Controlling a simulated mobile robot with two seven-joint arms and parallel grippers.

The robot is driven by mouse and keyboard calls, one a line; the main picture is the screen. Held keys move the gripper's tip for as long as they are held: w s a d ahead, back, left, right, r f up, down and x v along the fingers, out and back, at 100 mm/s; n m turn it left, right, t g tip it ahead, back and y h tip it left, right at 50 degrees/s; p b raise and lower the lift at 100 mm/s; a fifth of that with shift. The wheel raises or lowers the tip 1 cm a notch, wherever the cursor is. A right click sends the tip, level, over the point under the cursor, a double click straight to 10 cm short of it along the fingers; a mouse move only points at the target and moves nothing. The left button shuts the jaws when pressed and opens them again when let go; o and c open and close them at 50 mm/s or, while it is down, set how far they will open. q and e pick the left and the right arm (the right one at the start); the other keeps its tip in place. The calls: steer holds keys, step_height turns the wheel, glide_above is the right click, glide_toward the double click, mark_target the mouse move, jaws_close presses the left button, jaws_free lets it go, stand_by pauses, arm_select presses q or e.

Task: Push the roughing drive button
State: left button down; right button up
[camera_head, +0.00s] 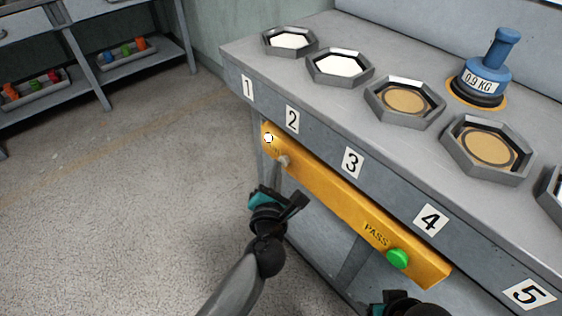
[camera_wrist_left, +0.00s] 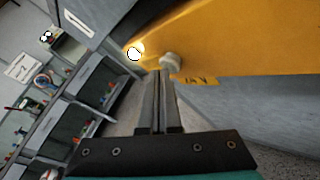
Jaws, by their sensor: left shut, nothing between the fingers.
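A yellow panel (camera_head: 335,205) runs along the front of the grey bench, below the number plates. At its left end are a bright white round spot (camera_head: 268,138) and a pale grey round knob (camera_head: 284,160). Lettering beside the knob is too small to read. A green button (camera_head: 398,258) sits near the right end, beside the word PASS. My left gripper (camera_head: 277,170) is shut and empty, its tips close to the grey knob. In the left wrist view the knob (camera_wrist_left: 170,62) is just beyond the fingertips (camera_wrist_left: 158,76); contact is unclear. My right gripper (camera_head: 400,304) is partly cut off at the bottom edge.
Several hexagonal trays (camera_head: 405,101) stand on the bench top (camera_head: 330,92). A blue 0.9 KG weight (camera_head: 486,75) stands behind them. Shelves (camera_head: 150,62) with coloured items are at the back left. The floor (camera_head: 130,200) left of the bench is clear.

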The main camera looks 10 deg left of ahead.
stand_by(0.3)
arm_select(q)
steer(key=shift+w+d, duration=0.3)
steer(key=shift+w, duration=0.05)
steer(key=shift+r, duration=0.1)
steer(key=shift+s+a+p, duration=0.15)
steer(key=shift+s+p, duration=0.1)
steer(key=shift+p, duration=0.05)
steer(key=shift+s+a, duration=0.1)
steer(key=s+a, duration=0.3)
steer(key=s, duration=0.1)
steer(key=shift+s+a+p, duration=0.3)
steer(key=shift+a+p, duration=0.05)
stand_by(0.3)
stand_by(0.4)
